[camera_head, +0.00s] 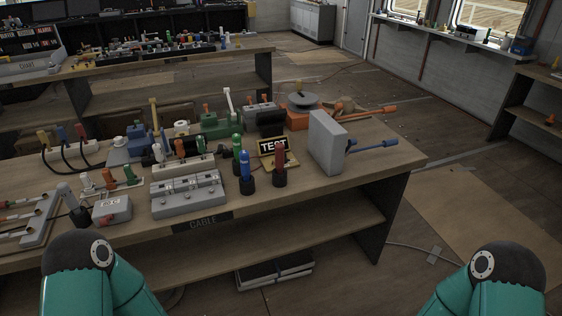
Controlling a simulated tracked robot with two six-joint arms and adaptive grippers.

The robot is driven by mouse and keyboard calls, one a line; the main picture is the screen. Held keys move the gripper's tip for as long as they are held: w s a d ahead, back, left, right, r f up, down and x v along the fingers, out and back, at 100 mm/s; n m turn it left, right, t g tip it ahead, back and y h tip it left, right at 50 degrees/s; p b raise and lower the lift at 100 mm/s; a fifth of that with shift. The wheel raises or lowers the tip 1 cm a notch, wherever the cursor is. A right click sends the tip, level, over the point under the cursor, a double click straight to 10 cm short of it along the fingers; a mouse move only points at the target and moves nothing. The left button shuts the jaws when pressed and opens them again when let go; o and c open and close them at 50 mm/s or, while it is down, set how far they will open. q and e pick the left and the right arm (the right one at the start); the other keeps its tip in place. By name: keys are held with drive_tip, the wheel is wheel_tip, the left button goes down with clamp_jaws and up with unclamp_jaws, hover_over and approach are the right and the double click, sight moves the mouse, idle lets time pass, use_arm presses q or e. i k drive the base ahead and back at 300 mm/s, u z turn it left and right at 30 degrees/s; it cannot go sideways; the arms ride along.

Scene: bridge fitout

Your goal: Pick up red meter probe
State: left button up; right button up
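A red probe (280,164) stands upright in a dark round base near the front edge of the workbench (340,179), just in front of the "TEST" sign (273,146). It looks like the red meter probe. A blue probe (245,168) in a similar dark base stands to its left, with a green one (237,150) behind that. Neither gripper is in view. Only teal links of my two arms show at the bottom left and bottom right, well apart from the red probe.
A grey upright box (327,142) stands right of the red probe, with a blue-handled tool (375,144) beside it. A grey switch unit (187,193) lies left. More tools crowd behind. The bench's front right corner is clear.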

sight(279, 148)
drive_tip(key=z, duration=0.05)
drive_tip(key=i, duration=1)
drive_tip(key=u, duration=0.05)
